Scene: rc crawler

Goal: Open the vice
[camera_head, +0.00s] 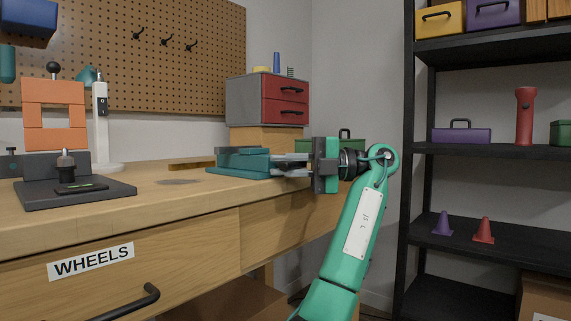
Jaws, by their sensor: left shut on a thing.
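The teal vice (238,163) sits on the workbench near its right end. My left gripper (286,165) reaches in from the right, with its fingers pointing left at the right end of the vice. The gripper is shut on the vice's handle end, which is mostly hidden between the fingers. I cannot tell from this view how far apart the vice jaws are. My right gripper is not in view.
The wooden workbench (180,203) has a WHEELS drawer below. A dark stand with an orange frame (55,115) is at left. A red drawer box (284,98) stands behind the vice. A black shelf rack (480,150) is at right.

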